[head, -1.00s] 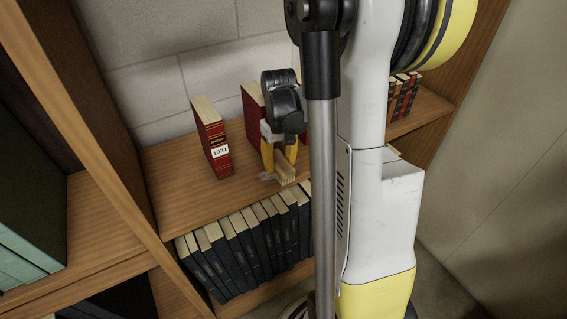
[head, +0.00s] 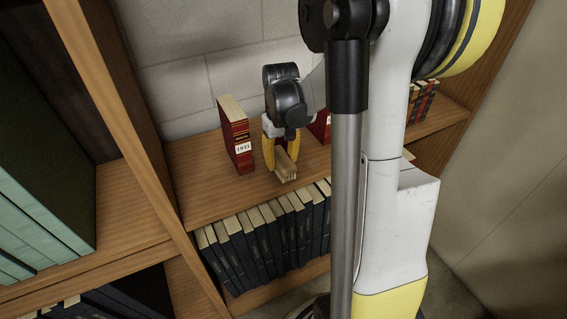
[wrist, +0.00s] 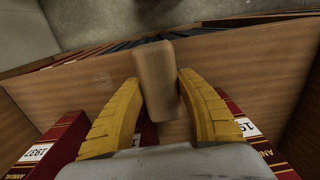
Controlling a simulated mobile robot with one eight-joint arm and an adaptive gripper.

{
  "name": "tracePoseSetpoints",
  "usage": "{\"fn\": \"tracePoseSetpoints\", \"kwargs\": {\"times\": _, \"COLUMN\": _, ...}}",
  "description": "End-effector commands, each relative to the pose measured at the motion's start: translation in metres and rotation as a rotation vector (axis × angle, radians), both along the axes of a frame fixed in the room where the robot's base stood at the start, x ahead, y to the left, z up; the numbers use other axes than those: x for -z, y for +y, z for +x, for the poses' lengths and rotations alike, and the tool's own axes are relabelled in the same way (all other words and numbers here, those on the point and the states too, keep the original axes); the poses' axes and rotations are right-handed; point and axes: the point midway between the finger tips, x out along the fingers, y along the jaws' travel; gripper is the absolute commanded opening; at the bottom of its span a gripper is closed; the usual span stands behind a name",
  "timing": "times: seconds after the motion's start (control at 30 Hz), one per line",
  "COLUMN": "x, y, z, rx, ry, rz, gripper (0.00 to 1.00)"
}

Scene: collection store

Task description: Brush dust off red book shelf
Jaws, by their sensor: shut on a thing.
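My gripper (head: 282,150) has yellow fingers and is shut on a small brush with a wooden block (head: 286,166) and pale bristles. The brush is low over the front part of the red book shelf (head: 205,195); I cannot tell whether the bristles touch the board. In the wrist view, the brush (wrist: 157,80) sits between the fingers. A red book labelled 1931 (head: 236,137) stands upright just left of my gripper. Another red book (head: 320,127) is partly hidden behind my arm. The wrist view shows a red book labelled 1937 (wrist: 48,150). I cannot make out dust.
A row of dark books (head: 265,240) stands on the shelf below. A wooden upright (head: 130,130) bounds the shelf on the left, with large dark green volumes (head: 40,150) beyond it. Smaller dark and red books (head: 422,100) stand at the right. The board's left front is clear.

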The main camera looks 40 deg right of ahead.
Motion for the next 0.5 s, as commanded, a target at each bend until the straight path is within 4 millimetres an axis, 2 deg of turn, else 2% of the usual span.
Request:
{"fn": "tracePoseSetpoints", "kwargs": {"times": 0.1, "x": -0.014, "y": 0.002, "z": 0.003, "rx": -0.002, "ry": 0.000, "rz": 0.000, "gripper": 0.03}}
{"fn": "tracePoseSetpoints", "kwargs": {"times": 0.5, "x": -0.045, "y": 0.006, "z": 0.011, "rx": -0.005, "ry": 0.000, "rz": 0.000, "gripper": 0.03}}
